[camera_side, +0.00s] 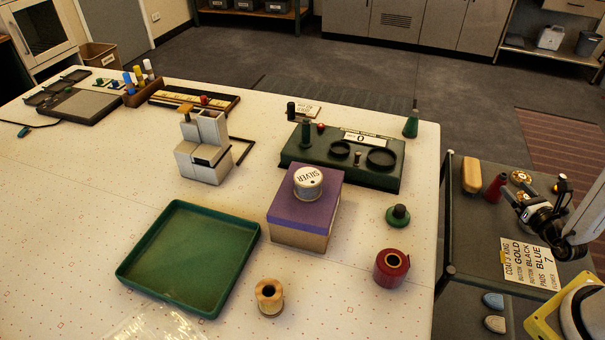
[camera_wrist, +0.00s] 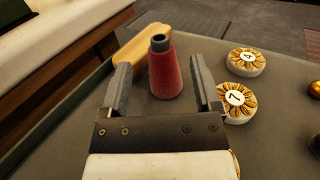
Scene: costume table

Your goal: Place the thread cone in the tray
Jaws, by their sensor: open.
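The thread cone, dark red with a black tip, stands upright on the grey side cart in the side view (camera_side: 495,188). It also shows in the wrist view (camera_wrist: 165,78), between my two fingers in the picture. My gripper (camera_wrist: 160,72) is open and empty, with a gap on each side of the cone; I cannot tell how far the fingertips are from it in depth. In the side view my gripper (camera_side: 514,198) is just right of the cone. The green tray (camera_side: 143,283) lies empty on the white table, far to the left.
On the cart, a yellow-tan block (camera_wrist: 130,52) stands close left of the cone, and numbered flower discs (camera_wrist: 246,62) lie to its right. A label card (camera_side: 530,262) lies in front. On the table, a purple-topped box (camera_side: 280,205) and a wooden spool (camera_side: 269,297) stand right of the tray.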

